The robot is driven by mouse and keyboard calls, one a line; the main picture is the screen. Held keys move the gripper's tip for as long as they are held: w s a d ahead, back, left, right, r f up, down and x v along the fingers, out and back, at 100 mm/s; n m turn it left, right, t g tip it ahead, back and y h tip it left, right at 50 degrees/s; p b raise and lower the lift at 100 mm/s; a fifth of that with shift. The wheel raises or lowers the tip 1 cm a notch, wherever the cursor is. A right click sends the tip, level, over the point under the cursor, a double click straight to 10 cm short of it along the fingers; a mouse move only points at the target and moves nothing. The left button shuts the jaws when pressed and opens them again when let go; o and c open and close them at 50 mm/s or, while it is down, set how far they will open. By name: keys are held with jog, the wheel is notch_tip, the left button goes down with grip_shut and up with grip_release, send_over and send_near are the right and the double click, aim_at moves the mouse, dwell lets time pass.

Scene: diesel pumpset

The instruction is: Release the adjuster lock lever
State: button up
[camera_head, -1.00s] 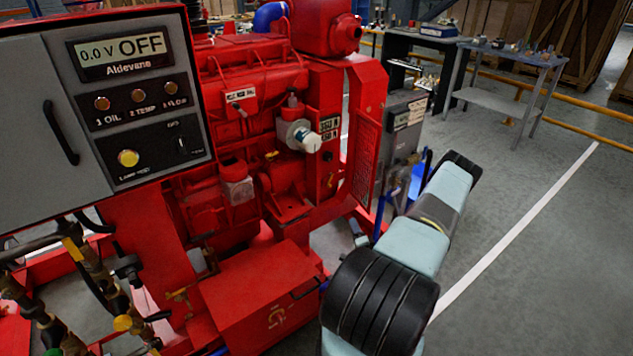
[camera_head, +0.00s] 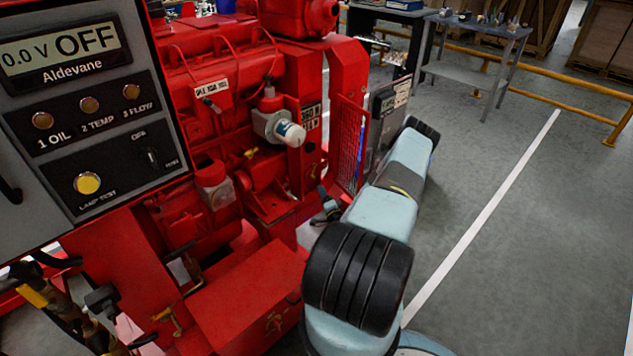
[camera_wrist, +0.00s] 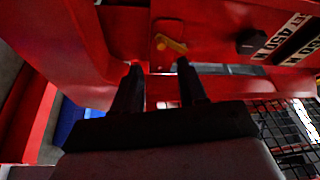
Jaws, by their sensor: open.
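A small yellow lever (camera_wrist: 172,43), which looks like the adjuster lock lever, sits on a red panel in the wrist view. It lies tilted, its right end lower. My gripper (camera_wrist: 160,68) is open, its two dark fingers pointing at the panel. The lever shows between and just beyond the fingertips, nearer the right finger. I see nothing between the fingers, and cannot tell the exact gap to the lever. In the head view my gripper (camera_head: 326,207) is small and dark beside the red pumpset (camera_head: 225,90); I cannot make out its fingers there.
A black knob (camera_wrist: 250,42) and a force label (camera_wrist: 298,40) are right of the lever. A wire mesh guard (camera_wrist: 285,130) is at lower right. The control panel (camera_head: 85,110) fills the head view's left. Open floor (camera_head: 530,230) lies to the right.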

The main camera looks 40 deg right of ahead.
aim_at(314, 171)
jog(key=x, duration=0.8)
jog(key=shift+a, duration=0.1)
grip_shut()
